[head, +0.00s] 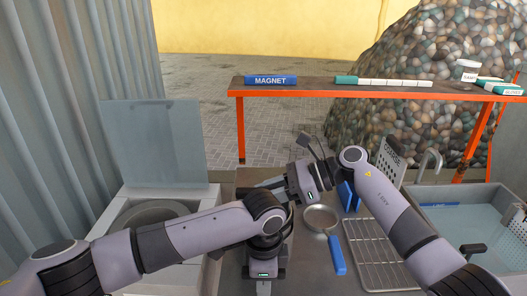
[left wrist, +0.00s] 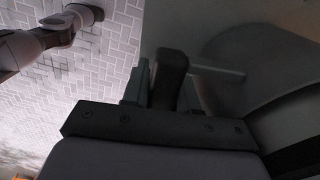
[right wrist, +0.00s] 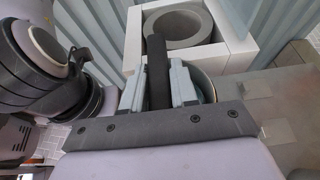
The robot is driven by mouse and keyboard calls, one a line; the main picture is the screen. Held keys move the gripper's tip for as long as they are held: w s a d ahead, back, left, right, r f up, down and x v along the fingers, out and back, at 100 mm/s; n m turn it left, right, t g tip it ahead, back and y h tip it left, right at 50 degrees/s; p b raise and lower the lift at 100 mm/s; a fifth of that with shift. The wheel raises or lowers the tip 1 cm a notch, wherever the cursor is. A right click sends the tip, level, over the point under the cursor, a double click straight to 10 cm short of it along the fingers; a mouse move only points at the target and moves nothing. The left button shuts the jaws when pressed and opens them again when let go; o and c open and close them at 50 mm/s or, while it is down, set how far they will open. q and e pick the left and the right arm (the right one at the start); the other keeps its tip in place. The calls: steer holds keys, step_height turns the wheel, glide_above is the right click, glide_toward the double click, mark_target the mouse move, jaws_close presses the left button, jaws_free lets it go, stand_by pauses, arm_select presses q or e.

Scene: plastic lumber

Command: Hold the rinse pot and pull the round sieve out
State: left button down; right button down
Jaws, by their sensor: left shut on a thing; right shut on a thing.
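My left gripper (left wrist: 167,82) is shut on a dark handle (left wrist: 171,65), which seems to be the rinse pot's. The pot's grey curved wall (left wrist: 268,62) fills the right of the left wrist view. My right gripper (right wrist: 157,84) is shut on an upright black handle (right wrist: 157,58), which seems to be the round sieve's. A round rim (right wrist: 208,88) shows just behind its fingers. In the head view my right gripper (head: 268,186) reaches left above the bench, and my left wrist hides most of the pot and sieve. Whether the sieve is clear of the pot I cannot tell.
A round strainer (head: 320,219) with a blue handle (head: 337,256) lies on the bench beside a wire rack (head: 375,250). A water basin (head: 450,225) is at the right. A white box with a round opening (head: 150,212) stands at the left. An orange-framed shelf (head: 330,91) is behind.

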steer(key=shift+r, duration=3.05)
arm_select(q)
steer(key=c, duration=0.8)
jaws_free()
step_height(320, 180, up, 18)
steer(key=shift+r, duration=0.25)
arm_select(e)
steer(key=shift+s, duration=0.1)
